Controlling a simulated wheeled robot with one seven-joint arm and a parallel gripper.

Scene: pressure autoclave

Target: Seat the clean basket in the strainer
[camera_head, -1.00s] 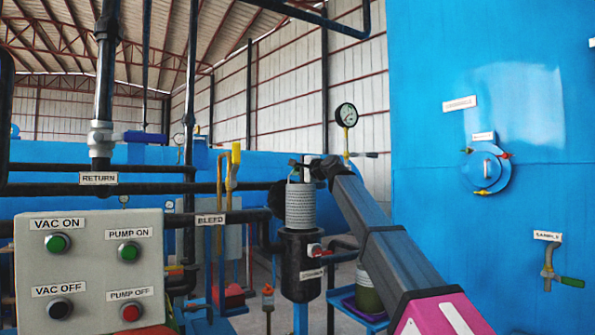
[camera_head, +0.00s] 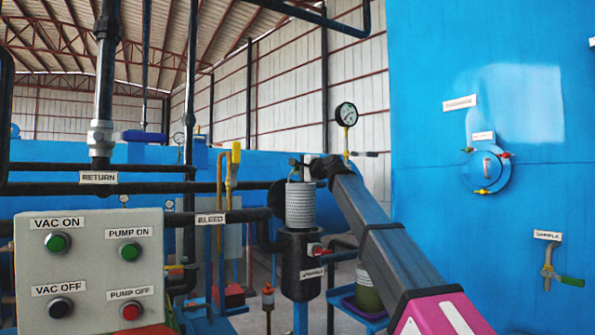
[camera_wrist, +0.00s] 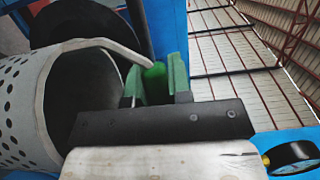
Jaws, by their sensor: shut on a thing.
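The clean basket (camera_head: 300,206) is a light grey perforated cylinder, upright over the black strainer body (camera_head: 300,268) in the head view. Its lower end meets or enters the strainer's top opening; how deep it sits is hidden. My gripper (camera_head: 306,166) is above the basket at the end of my dark arm. In the wrist view the basket (camera_wrist: 22,110) fills the left side, with its open mouth facing the camera side. Its wire handle runs to my gripper (camera_wrist: 160,82), whose green-padded fingers are shut on the handle.
A pressure gauge (camera_head: 346,115) stands just right of my gripper. A black pipe with the BLEED label (camera_head: 211,218) runs to the left of the strainer. A control box (camera_head: 90,268) is at front left. The blue vessel wall (camera_head: 480,230) closes off the right.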

